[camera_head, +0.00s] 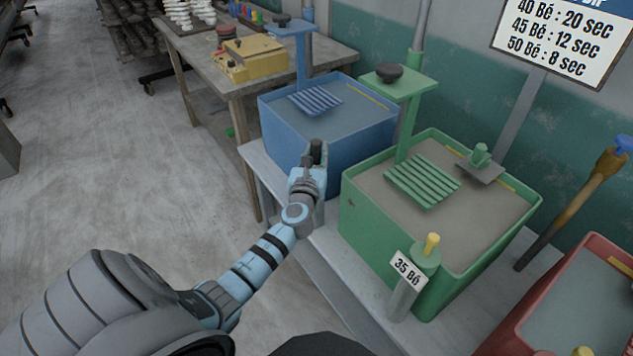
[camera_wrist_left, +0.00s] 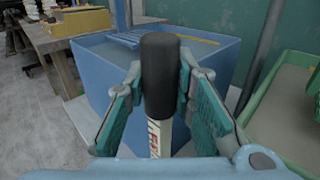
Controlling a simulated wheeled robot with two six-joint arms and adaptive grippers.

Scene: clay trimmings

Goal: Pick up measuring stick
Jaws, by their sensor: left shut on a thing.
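The measuring stick (camera_wrist_left: 160,75) shows in the left wrist view with a thick black end on top and a pale shaft with red marks below. My left gripper (camera_head: 313,165) is shut on the stick, with a teal-padded finger on each side of it in the left wrist view. In the head view the dark end of the stick (camera_head: 317,150) pokes up between the fingers, in front of the blue tub. The lower part of the stick is hidden by the gripper. My right gripper is not in view.
A blue tub (camera_head: 300,140) stands just beyond my left gripper. A green tub (camera_head: 365,235) with a ribbed rack is to its right, and a red tub (camera_head: 530,312) farther right. A post labelled 35 Bé (camera_head: 405,290) stands before the green tub. Open floor (camera_head: 120,200) lies left.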

